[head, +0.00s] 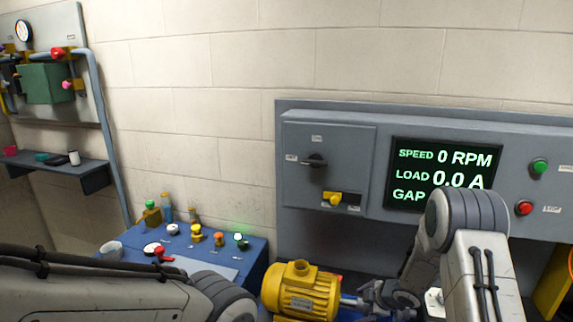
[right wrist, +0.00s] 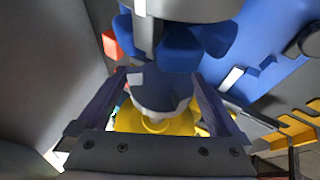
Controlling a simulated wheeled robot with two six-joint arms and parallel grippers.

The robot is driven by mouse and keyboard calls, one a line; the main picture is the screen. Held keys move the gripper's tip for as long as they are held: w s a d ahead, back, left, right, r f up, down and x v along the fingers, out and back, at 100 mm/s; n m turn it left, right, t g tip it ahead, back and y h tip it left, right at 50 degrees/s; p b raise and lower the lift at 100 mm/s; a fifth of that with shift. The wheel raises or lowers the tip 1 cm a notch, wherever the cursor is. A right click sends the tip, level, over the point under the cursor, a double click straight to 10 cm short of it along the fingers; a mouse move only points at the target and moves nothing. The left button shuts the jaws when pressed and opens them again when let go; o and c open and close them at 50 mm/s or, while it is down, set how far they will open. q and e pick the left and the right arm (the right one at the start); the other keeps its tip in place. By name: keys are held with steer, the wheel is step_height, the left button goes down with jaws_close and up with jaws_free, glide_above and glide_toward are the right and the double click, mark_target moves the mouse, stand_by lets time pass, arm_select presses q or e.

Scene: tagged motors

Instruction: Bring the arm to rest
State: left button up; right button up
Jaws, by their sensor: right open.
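My right arm comes in from the right in the head view. Its dark gripper (head: 388,296) is low in front of the grey panel, to the right of a yellow motor (head: 300,290) and close to its shaft. In the right wrist view my right gripper (right wrist: 163,82) is open, with its two fingers spread apart. A grey rounded part (right wrist: 160,95) shows between the fingers, with a yellow body behind it; I cannot tell whether the fingers touch it. My left arm crosses the bottom left of the head view, and its gripper is out of sight.
A grey control panel (head: 340,130) stands behind, with a screen (head: 441,175) reading 0 RPM and 0.0 A, a green button (head: 539,167) and a red button (head: 523,208). A blue bench (head: 215,262) with several knobs is at left. A shelf (head: 95,178) holds small items.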

steer(key=v, duration=0.9)
steer(key=x, duration=1.1)
steer(key=shift+s, duration=0.1)
steer(key=n+t+b, duration=0.1)
steer(key=t+b, duration=0.2)
steer(key=b, duration=1.4)
steer(key=r+n+t+b, duration=0.1)
steer(key=t+b, duration=0.3)
steer(key=b, duration=1.2)
steer(key=w+r+n+t+b, duration=0.1)
steer(key=t+b, duration=0.3)
steer(key=b, duration=1.3)
steer(key=shift+d+h+b, duration=0.2)
steer(key=shift+h+b, duration=0.15)
steer(key=shift+h, duration=0.05)
steer(key=shift+r+t+b, duration=0.1)
steer(key=shift+t+b, duration=0.2)
steer(key=shift+b, duration=0.3)
steer(key=shift+r, duration=0.2)
